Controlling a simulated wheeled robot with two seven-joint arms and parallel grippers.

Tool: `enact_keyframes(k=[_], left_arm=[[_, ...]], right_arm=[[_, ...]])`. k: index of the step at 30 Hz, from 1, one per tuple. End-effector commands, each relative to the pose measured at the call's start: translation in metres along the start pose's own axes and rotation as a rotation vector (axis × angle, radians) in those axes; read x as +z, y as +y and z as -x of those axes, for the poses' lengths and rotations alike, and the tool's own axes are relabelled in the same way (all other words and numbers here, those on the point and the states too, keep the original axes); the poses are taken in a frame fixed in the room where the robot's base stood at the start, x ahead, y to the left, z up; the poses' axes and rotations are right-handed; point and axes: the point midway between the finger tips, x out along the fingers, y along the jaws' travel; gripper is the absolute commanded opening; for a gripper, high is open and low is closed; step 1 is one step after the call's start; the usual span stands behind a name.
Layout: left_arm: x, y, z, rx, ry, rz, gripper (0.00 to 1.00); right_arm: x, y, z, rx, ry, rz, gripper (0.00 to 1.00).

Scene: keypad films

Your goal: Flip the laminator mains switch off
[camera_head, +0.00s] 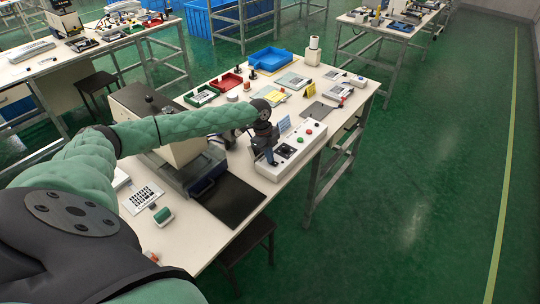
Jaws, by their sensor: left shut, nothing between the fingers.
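A long white control box (262,168) lies across the near bench, beside the laminator. Its top carries red and green buttons and a dark square panel (287,151), which may hold the mains switch; its setting is too small to tell. The laminator (183,152), a beige and dark machine with a black plate in front, stands to the left. My left arm reaches in from the left over the laminator. My left gripper (272,160) is shut, empty, and points down at the left end of the control box, close to the dark panel; contact cannot be told. My right gripper is out of view.
A calculator-like keypad (143,198) lies at the near left. A dark stool (250,240) stands below the front edge. The green floor at right is clear.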

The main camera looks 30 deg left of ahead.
Motion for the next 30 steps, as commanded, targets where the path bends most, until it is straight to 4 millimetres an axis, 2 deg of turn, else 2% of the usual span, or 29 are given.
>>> enact_keyframes(k=[12, 23, 26, 30], left_arm=[[-0.014, 0.000, 0.002, 0.001, 0.000, 0.000, 0.00], [-0.015, 0.000, 0.001, 0.000, 0.000, 0.001, 0.00], [-0.015, 0.000, 0.001, 0.000, 0.000, 0.001, 0.00], [-0.015, 0.000, 0.001, 0.000, 0.000, 0.000, 0.00]], right_arm=[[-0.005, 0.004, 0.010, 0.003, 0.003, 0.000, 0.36], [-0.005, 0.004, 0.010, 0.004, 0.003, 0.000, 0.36], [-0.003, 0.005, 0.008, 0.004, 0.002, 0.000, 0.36], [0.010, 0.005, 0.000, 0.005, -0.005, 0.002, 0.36]])
